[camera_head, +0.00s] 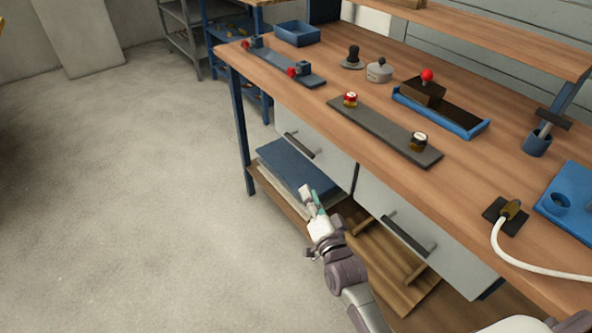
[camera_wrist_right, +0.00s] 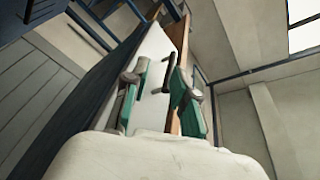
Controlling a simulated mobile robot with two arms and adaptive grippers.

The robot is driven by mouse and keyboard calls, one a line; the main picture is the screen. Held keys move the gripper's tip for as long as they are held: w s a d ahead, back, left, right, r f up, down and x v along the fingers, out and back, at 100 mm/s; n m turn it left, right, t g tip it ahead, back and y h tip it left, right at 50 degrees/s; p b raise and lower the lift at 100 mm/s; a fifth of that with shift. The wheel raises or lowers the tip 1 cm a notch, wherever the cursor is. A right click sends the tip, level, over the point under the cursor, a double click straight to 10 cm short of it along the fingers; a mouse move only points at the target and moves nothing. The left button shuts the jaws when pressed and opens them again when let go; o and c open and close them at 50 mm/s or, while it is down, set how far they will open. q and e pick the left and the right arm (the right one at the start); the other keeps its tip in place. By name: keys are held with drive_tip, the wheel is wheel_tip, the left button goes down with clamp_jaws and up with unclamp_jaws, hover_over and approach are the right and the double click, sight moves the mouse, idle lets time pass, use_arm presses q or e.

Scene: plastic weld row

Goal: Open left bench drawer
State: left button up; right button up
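The left bench drawer (camera_head: 332,160) has a pale grey front under the bench top and looks shut. Its dark bar handle (camera_head: 299,145) shows clear in the head view. My right gripper (camera_head: 309,196) is in front of the bench, lower in the picture than that handle and apart from it. In the right wrist view its two green-padded fingers (camera_wrist_right: 160,92) are spread with nothing held. A pale drawer front (camera_wrist_right: 152,45) and a dark handle (camera_wrist_right: 165,76) show beyond and between the fingers; they look like the left drawer's. My left gripper is in neither view.
The right drawer (camera_head: 440,240) with its own handle (camera_head: 408,235) looks shut. A blue bench leg (camera_head: 240,135) stands at the left end. A lower shelf (camera_head: 283,192) holds flat dark blue and pale items. The floor (camera_head: 130,210) at left is clear.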

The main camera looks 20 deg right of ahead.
sight(297, 141)
drive_tip(key=shift+m+t, duration=0.5)
drive_tip(key=shift+t, duration=0.2)
drive_tip(key=r+b+x, duration=0.1)
drive_tip(key=x, duration=0.3)
drive_tip(key=r+b+x, duration=0.1)
drive_tip(key=x, duration=0.4)
drive_tip(key=d+r+b+x, duration=0.1)
drive_tip(key=x, duration=0.3)
drive_tip(key=shift+s, duration=0.15)
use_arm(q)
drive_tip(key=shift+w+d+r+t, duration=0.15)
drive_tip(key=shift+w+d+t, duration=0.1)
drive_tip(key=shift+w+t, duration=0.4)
use_arm(e)
drive_tip(key=shift+w+r, duration=0.25)
drive_tip(key=shift+w, duration=0.35)
clamp_jaws()
